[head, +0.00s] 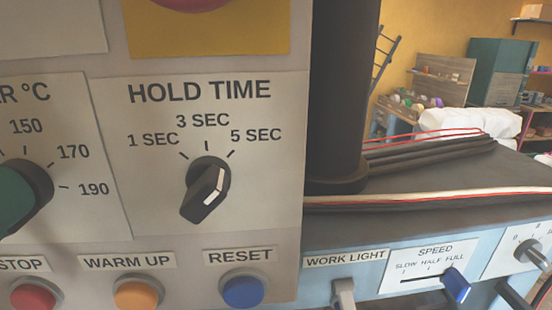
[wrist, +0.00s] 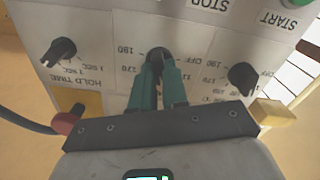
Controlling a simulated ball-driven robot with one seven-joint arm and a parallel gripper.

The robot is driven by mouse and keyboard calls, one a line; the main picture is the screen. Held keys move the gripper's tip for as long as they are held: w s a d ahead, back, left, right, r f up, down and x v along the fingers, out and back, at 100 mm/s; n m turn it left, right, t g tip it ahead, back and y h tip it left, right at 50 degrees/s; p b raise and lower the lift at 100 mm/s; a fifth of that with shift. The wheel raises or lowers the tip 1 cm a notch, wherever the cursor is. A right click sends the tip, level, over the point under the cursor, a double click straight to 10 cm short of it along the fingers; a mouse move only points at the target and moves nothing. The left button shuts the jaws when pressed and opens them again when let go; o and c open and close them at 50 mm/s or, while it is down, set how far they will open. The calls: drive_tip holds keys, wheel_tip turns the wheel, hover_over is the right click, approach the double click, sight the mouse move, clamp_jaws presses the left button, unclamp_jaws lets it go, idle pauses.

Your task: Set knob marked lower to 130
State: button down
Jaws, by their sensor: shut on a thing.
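A dark temperature knob (head: 40,184) sits at the left edge of the head view, on a plate whose heading is cut off to "R °C", so I cannot read whether it says lower. Marks 150, 170 and 190 show around it. The teal finger of my gripper (head: 12,196) covers its left part. In the wrist view the panel appears upside down, and my gripper (wrist: 158,88) has both teal fingers closed around this middle knob (wrist: 156,56). Its pointer is hidden by the fingers. Another temperature knob (wrist: 242,77) is to the right there, apart from the gripper.
The HOLD TIME knob (head: 207,188) stands close to the right of the gripped knob. Red (head: 34,292), orange (head: 138,291) and blue (head: 243,289) buttons lie below. A dark column (head: 340,90) rises right of the panel. A SPEED slider (head: 456,285) is at lower right.

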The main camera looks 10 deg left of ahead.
drive_tip(key=c, duration=1.1)
unclamp_jaws()
drive_tip(key=shift+c, duration=0.2)
drive_tip(key=b+v, duration=0.3)
drive_tip(key=v, duration=0.8)
drive_tip(key=shift+w+a, duration=0.1)
